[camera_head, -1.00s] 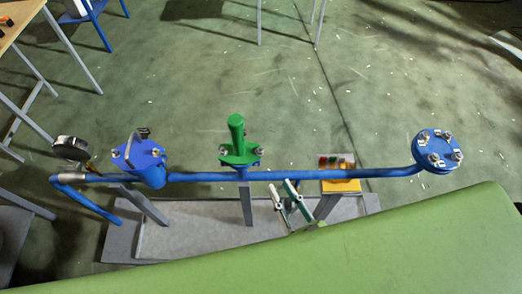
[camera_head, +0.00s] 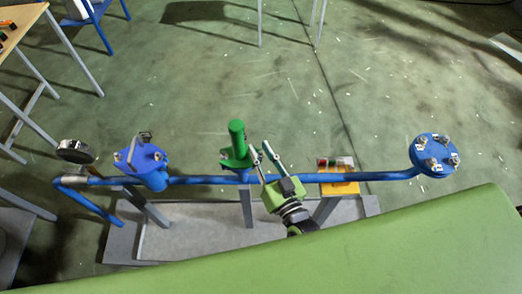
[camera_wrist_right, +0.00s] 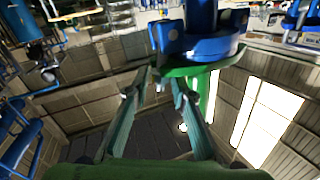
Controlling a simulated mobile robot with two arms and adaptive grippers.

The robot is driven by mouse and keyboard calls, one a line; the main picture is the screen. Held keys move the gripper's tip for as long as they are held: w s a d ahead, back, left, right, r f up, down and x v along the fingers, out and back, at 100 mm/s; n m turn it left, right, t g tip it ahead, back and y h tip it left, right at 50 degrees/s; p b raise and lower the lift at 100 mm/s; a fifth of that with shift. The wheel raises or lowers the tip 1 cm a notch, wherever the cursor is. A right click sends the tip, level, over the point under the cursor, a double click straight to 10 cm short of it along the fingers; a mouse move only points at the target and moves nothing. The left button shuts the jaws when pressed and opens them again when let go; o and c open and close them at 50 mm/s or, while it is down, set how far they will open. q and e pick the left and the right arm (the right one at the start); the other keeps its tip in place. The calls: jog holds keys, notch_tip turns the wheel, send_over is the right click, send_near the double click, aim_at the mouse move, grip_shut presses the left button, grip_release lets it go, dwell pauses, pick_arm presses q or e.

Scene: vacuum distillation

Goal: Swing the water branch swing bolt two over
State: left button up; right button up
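The green branch fitting (camera_head: 237,140) stands upright on the blue pipe (camera_head: 320,177), its flange at the foot. Its swing bolts are small; the one on the right is largely hidden by my gripper. My right gripper (camera_head: 259,149) is open, its two fingers just right of the green flange, pointing away from me. In the right wrist view, the fingers (camera_wrist_right: 157,85) stand apart on either side of a small bolt or nut, below the green flange (camera_wrist_right: 205,70) and a blue flange (camera_wrist_right: 203,47). Whether they touch it I cannot tell. My left gripper is not in view.
A blue bolted cover (camera_head: 140,157) and a round gauge (camera_head: 75,151) are at the left. A blue flange with several bolts (camera_head: 434,156) is at the right pipe end.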

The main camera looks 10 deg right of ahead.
jog(key=shift+c, duration=0.4)
grip_shut()
jog(key=a+n+p, duration=0.1)
jog(key=p, duration=0.3)
jog(key=shift+w+r+n+g+h, duration=0.1)
jog(key=shift+r+n+g+h, duration=0.2)
jog(key=shift+r+g, duration=0.1)
jog(key=shift+w+a+f+n+p, duration=0.1)
jog(key=shift+a+f+n+p, duration=0.2)
jog(key=shift+n+p, duration=0.2)
jog(key=shift+o, duration=0.4)
grip_release()
